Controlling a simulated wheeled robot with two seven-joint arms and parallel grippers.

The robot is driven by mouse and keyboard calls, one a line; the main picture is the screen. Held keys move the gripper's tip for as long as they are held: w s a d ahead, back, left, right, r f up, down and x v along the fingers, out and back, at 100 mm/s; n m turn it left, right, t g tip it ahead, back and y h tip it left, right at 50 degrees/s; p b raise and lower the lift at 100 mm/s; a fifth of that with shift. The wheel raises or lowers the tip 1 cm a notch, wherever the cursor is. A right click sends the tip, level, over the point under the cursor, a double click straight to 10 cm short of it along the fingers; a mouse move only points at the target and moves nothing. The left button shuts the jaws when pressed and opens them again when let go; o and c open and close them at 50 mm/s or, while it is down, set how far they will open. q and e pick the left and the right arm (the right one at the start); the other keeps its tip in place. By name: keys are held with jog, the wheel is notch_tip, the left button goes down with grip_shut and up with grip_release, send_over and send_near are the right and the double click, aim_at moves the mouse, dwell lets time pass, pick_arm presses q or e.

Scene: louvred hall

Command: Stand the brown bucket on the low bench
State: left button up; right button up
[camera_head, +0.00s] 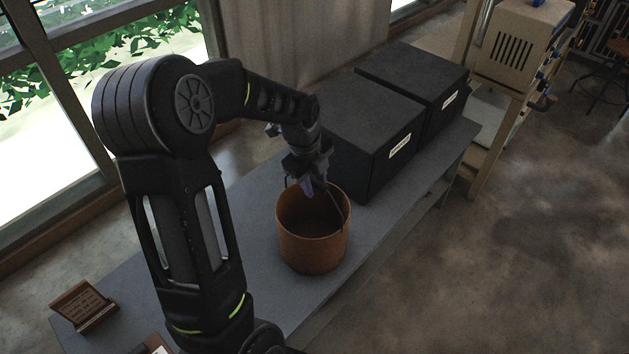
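The brown bucket (314,250) is upright over the grey top of the low bench (255,255), near its front edge. Its base appears to rest on the bench, though a small gap would be hard to see. A thin dark handle rises from its rim towards my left gripper (314,188). The gripper points down at the bucket's mouth, with its fingertips around rim height at the far side. The fingers are small and dark here, so I cannot tell whether they are closed on the handle. My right gripper is not in view.
Two black boxes (371,132) (424,82) with white labels stand on the bench behind the bucket. A small brown sign (84,306) is at the bench's near left end. A beige machine on a wooden stand (518,45) is beyond. The floor at right is clear.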

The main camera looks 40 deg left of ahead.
pick_arm(q)
jog(key=shift+o, duration=0.9)
jog(key=shift+r, duration=0.1)
notch_tip(320, 180, up, 12)
jog(key=s, duration=0.2)
jog(key=shift+s, duration=0.15)
jog(key=shift+a, duration=0.1)
